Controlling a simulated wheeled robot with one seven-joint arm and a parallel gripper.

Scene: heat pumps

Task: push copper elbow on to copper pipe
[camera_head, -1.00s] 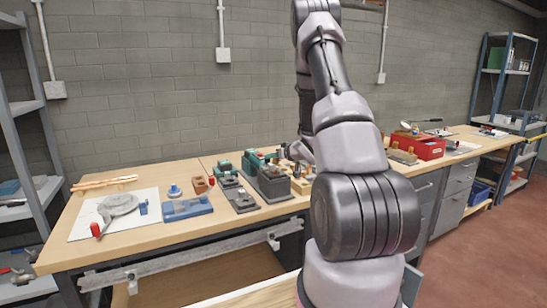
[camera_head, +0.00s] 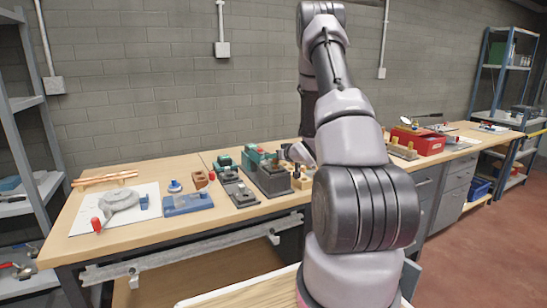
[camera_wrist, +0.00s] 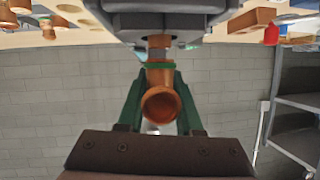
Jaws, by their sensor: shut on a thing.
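In the wrist view, my gripper (camera_wrist: 160,84) is shut on a copper elbow (camera_wrist: 160,103), with a green finger on each side. The elbow's round open end faces the camera. A short copper pipe (camera_wrist: 159,42) comes out of a grey clamp block (camera_wrist: 160,20), in line with the elbow's other end. A green band and a grey section show between them; I cannot tell how far the elbow is over the pipe. In the head view, the grey and green block (camera_head: 268,178) stands beside my wrist, and my arm hides the fingers.
Long copper pipes (camera_head: 105,179) lie at the table's left end, near a white sheet (camera_head: 88,217) with a grey round tool. A blue fixture (camera_head: 187,204) and small clamps stand left of the block. A red bin (camera_head: 420,141) stands to the right.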

